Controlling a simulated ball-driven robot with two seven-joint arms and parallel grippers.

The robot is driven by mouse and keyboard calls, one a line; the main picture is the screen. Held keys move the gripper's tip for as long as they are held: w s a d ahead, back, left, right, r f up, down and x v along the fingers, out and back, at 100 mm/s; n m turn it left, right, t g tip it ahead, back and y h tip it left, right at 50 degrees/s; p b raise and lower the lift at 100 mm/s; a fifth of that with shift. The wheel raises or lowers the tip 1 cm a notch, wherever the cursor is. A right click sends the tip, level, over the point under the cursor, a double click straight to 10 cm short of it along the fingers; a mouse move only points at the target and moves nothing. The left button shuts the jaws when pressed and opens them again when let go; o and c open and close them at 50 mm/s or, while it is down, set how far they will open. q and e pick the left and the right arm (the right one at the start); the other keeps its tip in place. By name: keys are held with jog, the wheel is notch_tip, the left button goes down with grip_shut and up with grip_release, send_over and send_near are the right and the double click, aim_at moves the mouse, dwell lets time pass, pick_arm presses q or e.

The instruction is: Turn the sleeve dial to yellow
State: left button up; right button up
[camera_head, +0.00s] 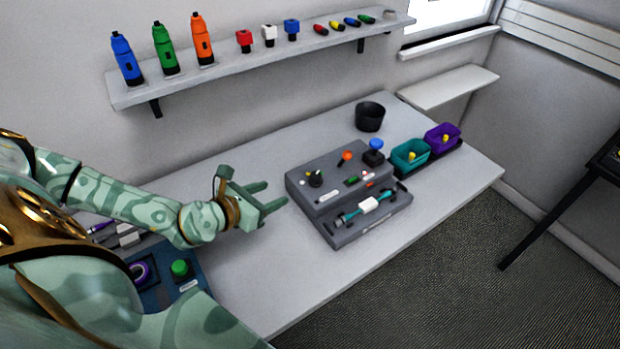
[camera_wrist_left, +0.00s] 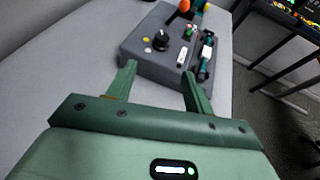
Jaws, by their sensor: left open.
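The sleeve dial appears to be the black round knob (camera_head: 316,179) on the left part of the grey control box (camera_head: 300,190). Small coloured marks, one of them yellow, sit around the knob. In the left wrist view the knob (camera_wrist_left: 160,41) stands on the box top, with a yellow dot (camera_wrist_left: 146,41) beside it. Which mark it points to is too small to tell. My left gripper (camera_head: 277,194) is open and empty, left of the box and apart from it. Its two fingers (camera_wrist_left: 158,82) point towards the box in the wrist view. My right gripper is not seen.
A black cup (camera_head: 370,116), teal bin (camera_head: 410,155) and purple bin (camera_head: 442,136) stand behind and right. The table (camera_head: 270,290) in front is clear.

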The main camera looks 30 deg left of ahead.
aim_at(313, 178)
pick_arm(q)
jog(key=b+x, duration=0.2)
jog(key=x, duration=1.2)
jog(key=shift+d+r, duration=0.2)
jog(key=shift+w+d+f, duration=0.1)
jog(key=shift+w+f, duration=0.15)
jog(key=shift+w, duration=0.4)
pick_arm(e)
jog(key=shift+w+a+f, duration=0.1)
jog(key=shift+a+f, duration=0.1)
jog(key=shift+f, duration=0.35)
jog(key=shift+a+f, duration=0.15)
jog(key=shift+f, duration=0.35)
pick_arm(q)
jog(key=c, duration=1)
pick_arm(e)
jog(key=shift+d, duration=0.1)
